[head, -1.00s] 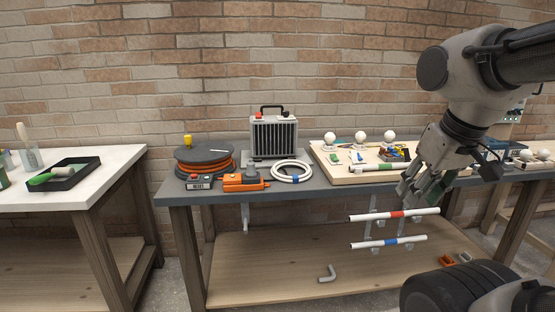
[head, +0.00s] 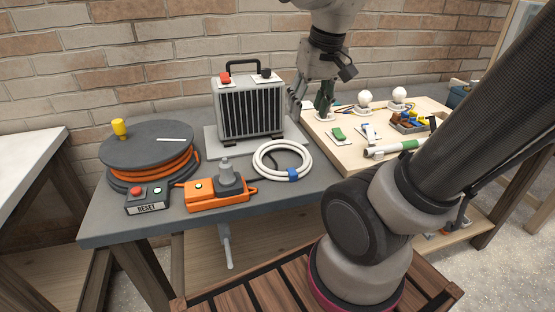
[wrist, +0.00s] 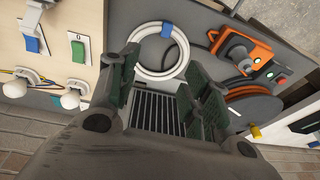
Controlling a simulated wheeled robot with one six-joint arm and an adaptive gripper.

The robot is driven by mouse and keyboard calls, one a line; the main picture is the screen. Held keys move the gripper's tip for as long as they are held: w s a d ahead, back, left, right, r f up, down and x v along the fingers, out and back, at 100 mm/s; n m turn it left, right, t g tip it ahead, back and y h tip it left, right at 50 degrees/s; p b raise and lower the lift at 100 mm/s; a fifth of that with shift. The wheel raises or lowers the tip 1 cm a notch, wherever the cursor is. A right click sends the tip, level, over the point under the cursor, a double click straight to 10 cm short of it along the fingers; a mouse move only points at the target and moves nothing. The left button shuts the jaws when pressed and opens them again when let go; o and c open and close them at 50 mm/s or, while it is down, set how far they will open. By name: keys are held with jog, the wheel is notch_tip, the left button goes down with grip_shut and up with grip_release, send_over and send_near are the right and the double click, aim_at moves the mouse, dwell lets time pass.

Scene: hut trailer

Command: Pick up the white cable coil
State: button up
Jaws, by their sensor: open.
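The white cable coil (head: 281,161) lies flat on the grey bench top, with a blue band (head: 293,174) on its near side. In the wrist view the coil (wrist: 138,65) is at the top centre, just beyond the open fingers. My gripper (head: 309,106) is above and behind the coil, over the boundary between the heater and the wooden board. It also shows in the wrist view (wrist: 155,95), its jaws apart with nothing between them. It does not touch the coil.
A grey heater (head: 250,108) stands behind the coil. An orange power box (head: 217,190) and an orange cable reel (head: 150,155) are to its left. A wooden board (head: 340,165) with lamps and switches is at its right. The bench top in front of the coil is clear.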

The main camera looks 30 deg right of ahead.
jog(key=w+a+f+m+g, duration=0.1)
jog(key=w+a+f+m, duration=0.2)
jog(key=w, duration=0.5)
jog(key=g, duration=0.2)
send_near(259, 153)
jog(key=s, duration=0.1)
jog(key=shift+m, duration=0.7)
jog(key=f, duration=1)
jog(key=shift+w+a, duration=0.15)
jog(key=shift+w, duration=0.25)
jog(key=shift+r, duration=0.1)
grip_shut()
